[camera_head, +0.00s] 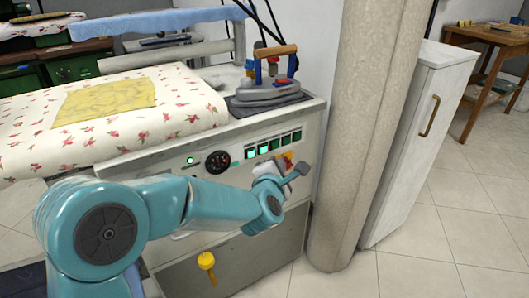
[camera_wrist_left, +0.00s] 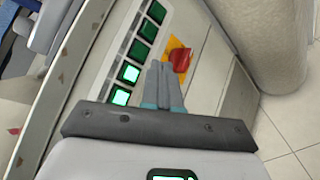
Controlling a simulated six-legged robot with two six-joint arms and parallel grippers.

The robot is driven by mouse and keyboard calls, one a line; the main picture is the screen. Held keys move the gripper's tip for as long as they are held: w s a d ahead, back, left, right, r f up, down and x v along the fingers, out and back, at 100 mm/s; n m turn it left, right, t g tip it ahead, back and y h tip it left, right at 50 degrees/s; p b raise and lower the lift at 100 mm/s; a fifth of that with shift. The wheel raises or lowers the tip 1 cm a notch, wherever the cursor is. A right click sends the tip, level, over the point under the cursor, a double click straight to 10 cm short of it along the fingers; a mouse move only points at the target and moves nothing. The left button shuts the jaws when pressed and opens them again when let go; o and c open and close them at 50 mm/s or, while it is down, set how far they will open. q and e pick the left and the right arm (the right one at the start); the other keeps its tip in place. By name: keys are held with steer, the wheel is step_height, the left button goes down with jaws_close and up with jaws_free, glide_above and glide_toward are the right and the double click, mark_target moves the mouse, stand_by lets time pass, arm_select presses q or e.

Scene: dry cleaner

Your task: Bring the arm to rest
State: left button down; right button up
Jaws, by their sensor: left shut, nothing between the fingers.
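My left arm reaches in from the left of the head view, in front of the ironing station's control panel. My left gripper (camera_head: 298,170) is shut and empty, close to the panel's right end. In the left wrist view its two fingers (camera_wrist_left: 163,85) lie together and point toward a red knob (camera_wrist_left: 179,58) on a yellow plate. I cannot tell whether the fingertips touch the knob. In the head view the gripper partly hides the knob and plate (camera_head: 287,157). My right gripper is not in view.
An iron (camera_head: 270,88) stands on a dark pad above. A stone column (camera_head: 365,120) and white cabinet (camera_head: 425,130) stand at right. Tiled floor at lower right is clear.

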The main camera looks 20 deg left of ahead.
arm_select(q)
steer(key=shift+s+d, duration=0.45)
steer(key=shift+d, duration=0.1)
